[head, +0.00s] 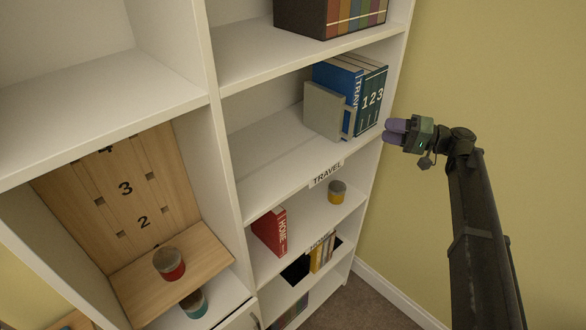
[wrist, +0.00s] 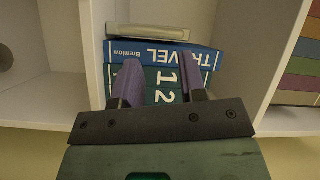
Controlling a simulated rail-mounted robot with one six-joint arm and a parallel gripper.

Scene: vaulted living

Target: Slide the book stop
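The book stop (head: 323,111) is a grey upright plate on the travel shelf, standing at the left side of the books. In the wrist view a pale grey edge (wrist: 147,32), probably the stop, lies beyond the books. A blue TRAVEL book (head: 336,76) stands beside it, with dark green numbered books (head: 371,98) to its right. The blue book (wrist: 165,53) and green books (wrist: 170,78) show in the wrist view. My gripper (head: 390,131) is outside the shelf front, to the right of the books. Its purple fingers (wrist: 161,82) are apart, with nothing held between them.
The TRAVEL shelf (head: 265,165) is bare to the left of the stop. White uprights and the shelf above (head: 300,52) frame the bay. A red HOME book (head: 270,232) and a yellow jar (head: 337,191) stand on the shelf below.

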